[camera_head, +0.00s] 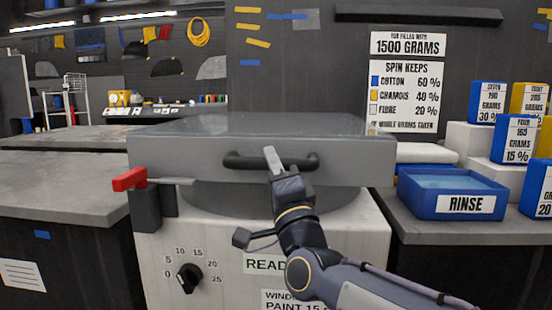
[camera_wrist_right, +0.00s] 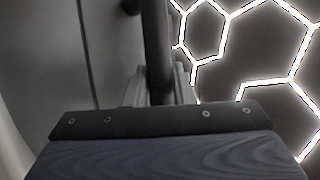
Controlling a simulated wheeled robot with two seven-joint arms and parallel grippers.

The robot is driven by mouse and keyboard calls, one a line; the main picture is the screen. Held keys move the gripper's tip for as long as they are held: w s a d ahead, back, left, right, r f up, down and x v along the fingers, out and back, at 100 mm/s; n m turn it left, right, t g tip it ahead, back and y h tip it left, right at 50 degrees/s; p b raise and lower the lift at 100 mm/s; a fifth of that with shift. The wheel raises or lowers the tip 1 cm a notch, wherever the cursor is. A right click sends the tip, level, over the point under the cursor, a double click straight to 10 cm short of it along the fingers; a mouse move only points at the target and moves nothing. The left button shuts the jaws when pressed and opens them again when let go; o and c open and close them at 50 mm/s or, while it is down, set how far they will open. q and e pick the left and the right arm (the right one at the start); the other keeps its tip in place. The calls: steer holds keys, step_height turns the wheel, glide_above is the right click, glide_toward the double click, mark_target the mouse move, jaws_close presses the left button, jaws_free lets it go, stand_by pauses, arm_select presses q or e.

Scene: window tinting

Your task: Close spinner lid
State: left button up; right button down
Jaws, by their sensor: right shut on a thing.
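The spinner (camera_head: 355,225) is a pale cabinet in the middle of the head view. Its grey lid (camera_head: 200,158) lies across the top, looking level, with a glassy upper face. Whether the lid sits fully down on the body cannot be told. A dark bar handle (camera_head: 236,160) runs along the lid's front. My right gripper (camera_head: 272,160) is at the middle of this handle, shut on it. In the right wrist view the handle (camera_wrist_right: 157,50) passes between the fingers (camera_wrist_right: 160,85). My left gripper is not in view.
A blue RINSE tray (camera_head: 455,192) stands on the right counter, near labelled boxes (camera_head: 514,139). The left counter (camera_head: 60,180) is bare.

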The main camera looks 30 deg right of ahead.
steer(key=shift+w+d+f+g, duration=0.1)
steer(key=shift+w+f+g, duration=0.05)
steer(key=shift+f, duration=0.25)
steer(key=shift+w+d+f+g, duration=0.1)
steer(key=shift+f+g, duration=0.05)
steer(key=shift+f, duration=0.2)
steer(key=c, duration=1.2)
jaws_free()
steer(key=shift+c, duration=0.2)
steer(key=shift+s+a+r, duration=0.1)
steer(key=shift+r, duration=0.15)
steer(key=shift+s, duration=0.15)
steer(key=v, duration=0.7)
steer(key=shift+f+p, duration=0.35)
steer(key=shift+p, duration=0.1)
steer(key=shift+s, duration=0.15)
